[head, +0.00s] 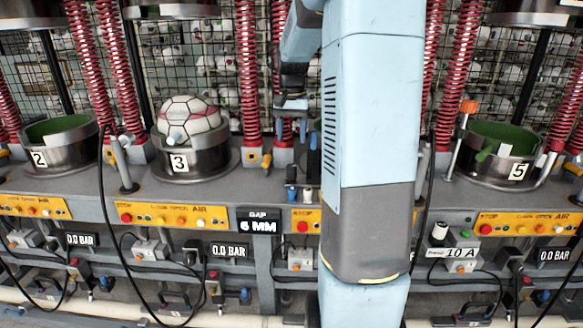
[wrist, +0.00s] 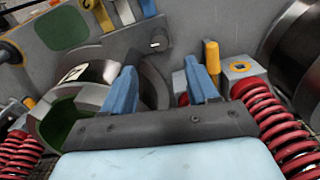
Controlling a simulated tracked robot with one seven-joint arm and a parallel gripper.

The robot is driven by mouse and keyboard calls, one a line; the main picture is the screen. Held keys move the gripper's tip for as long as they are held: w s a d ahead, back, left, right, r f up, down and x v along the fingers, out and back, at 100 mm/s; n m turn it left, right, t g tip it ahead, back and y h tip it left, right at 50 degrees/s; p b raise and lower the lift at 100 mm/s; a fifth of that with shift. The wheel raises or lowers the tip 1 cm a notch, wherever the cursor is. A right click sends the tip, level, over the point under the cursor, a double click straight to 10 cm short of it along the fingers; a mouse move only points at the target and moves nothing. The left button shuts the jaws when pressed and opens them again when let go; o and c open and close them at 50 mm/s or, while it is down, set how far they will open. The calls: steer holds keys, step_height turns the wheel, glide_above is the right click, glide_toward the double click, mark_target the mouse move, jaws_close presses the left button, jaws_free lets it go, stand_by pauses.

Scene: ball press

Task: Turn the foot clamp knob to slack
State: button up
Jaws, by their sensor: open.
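My gripper (head: 291,130) hangs at the back of the bench, left of my large blue arm link, by the foot of a red spring column. In the wrist view my gripper (wrist: 160,68) has its two blue fingers wide apart with nothing between them. A yellow handle (wrist: 212,56) stands just beyond the right finger, beside a grey foot block (wrist: 240,67) with a yellow-marked top. It may be the foot clamp knob; I cannot tell for sure. A similar yellow handle (head: 266,161) shows left of my gripper in the head view.
A metal cup with green lining (wrist: 82,100) lies left of the fingers; a red spring (wrist: 275,120) is close at right. Press 3 (head: 190,155) holds a white ball (head: 188,119). Press 5 (head: 495,165) stands right. My arm hides the bench middle.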

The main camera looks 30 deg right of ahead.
mark_target(291, 165)
step_height(291, 165, down, 11)
steer(key=shift+f, duration=0.1)
stand_by(0.3)
